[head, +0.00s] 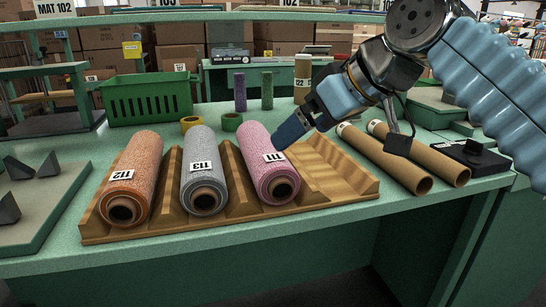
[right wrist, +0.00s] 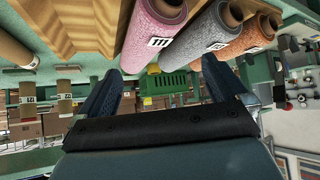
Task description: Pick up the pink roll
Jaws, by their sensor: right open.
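The pink roll (head: 266,163), labelled 111, lies in a groove of the wooden cradle (head: 330,172). My right gripper (head: 294,133) comes in from the right, its blue fingers at the roll's upper right side; I cannot tell whether they touch it. In the right wrist view, the gripper (right wrist: 162,70) has its fingers wide apart with nothing between them. The pink roll (right wrist: 153,28) shows there beyond the fingertips, near the top. My left gripper is in neither view.
A grey roll (head: 203,168) and an orange roll (head: 134,175) lie in the cradle left of the pink one. Brown tubes (head: 395,158) lie to the right. A green crate (head: 148,98) and tape rolls (head: 231,122) stand behind. The cradle's right grooves are empty.

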